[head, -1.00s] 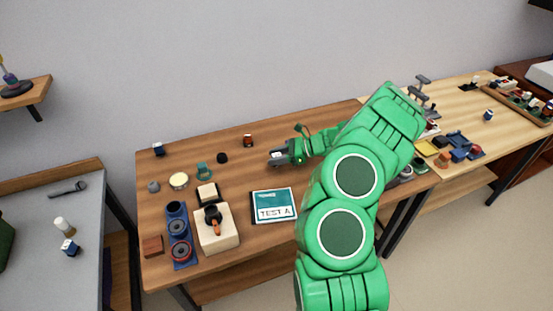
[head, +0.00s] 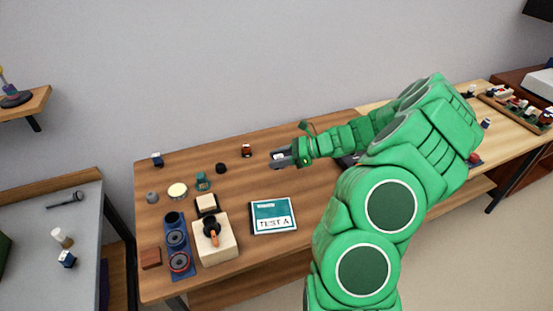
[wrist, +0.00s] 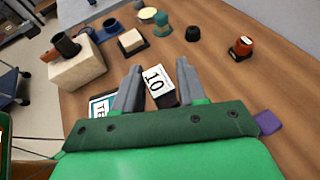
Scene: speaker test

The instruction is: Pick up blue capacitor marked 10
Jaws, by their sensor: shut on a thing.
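A capacitor marked 10 (wrist: 157,79) sits between the fingers of my gripper (wrist: 159,72) in the wrist view. Its top is white with a black "10", and its visible side looks very dark. My gripper is shut on it. In the head view my gripper (head: 278,158) is over the back part of the brown table (head: 250,183), and a small white patch of the capacitor (head: 280,156) shows between the fingers. I cannot tell its exact height above the table.
A TEST A board (head: 273,216), a beige block with an orange-tipped lever (head: 215,247) and a blue speaker panel (head: 181,272) stand at the front left. A red-brown part (head: 246,151) and a black knob (head: 221,168) are behind. Another blue-and-white part (head: 157,160) stands at the back left.

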